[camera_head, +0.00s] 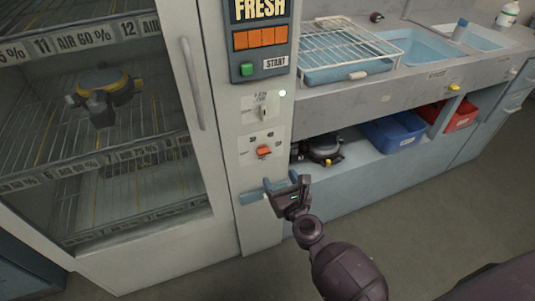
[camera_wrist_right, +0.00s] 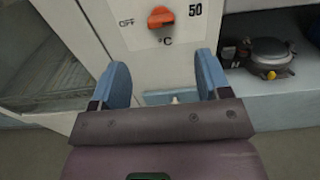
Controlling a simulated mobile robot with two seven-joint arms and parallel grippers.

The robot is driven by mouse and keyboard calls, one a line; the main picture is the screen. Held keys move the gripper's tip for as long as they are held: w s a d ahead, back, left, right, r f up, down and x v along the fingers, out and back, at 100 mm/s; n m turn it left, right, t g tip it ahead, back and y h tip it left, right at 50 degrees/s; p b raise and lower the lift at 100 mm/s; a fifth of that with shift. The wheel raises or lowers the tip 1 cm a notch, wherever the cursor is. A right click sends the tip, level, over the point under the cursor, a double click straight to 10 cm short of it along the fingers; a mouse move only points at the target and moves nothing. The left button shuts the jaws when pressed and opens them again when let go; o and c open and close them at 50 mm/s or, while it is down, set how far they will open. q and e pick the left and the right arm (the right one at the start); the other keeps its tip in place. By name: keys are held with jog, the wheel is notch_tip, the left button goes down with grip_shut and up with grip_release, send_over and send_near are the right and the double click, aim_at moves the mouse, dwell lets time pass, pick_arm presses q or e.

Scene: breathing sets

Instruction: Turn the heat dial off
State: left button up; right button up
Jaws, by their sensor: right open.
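The heat dial is a red-orange knob (camera_head: 264,151) on a pale plate on the cabinet's narrow front panel. It also shows at the top of the right wrist view (camera_wrist_right: 160,17), with "OFF" to its left, "50" to its right and "°C" below. The knob lies roughly sideways; its exact setting is hard to tell. My right gripper (camera_head: 283,188) is open and empty, just below the dial and apart from it. In the wrist view its two blue fingers (camera_wrist_right: 168,85) stand either side below the dial. My left gripper is not in view.
Above the dial are a small switch (camera_head: 263,112), a green start button (camera_head: 247,69) and an orange display (camera_head: 261,39). A glass-doored cabinet with a long handle (camera_head: 192,84) stands left. A shelf at right holds a dark round device (camera_head: 324,148), a blue bin (camera_head: 394,132) and a red bin (camera_head: 447,115).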

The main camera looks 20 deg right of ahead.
aim_at(265, 153)
jog(key=w, duration=0.9)
jog(key=shift+w+a+f, duration=0.1)
jog(key=shift+w+a, duration=0.05)
jog(key=shift+w, duration=0.2)
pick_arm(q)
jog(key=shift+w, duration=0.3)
pick_arm(e)
jog(key=shift+w, duration=0.5)
jog(key=shift+c, duration=0.4)
jog(key=c, duration=0.8)
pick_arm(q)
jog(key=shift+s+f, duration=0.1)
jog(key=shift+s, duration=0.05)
pick_arm(e)
jog(key=shift+c, duration=0.2)
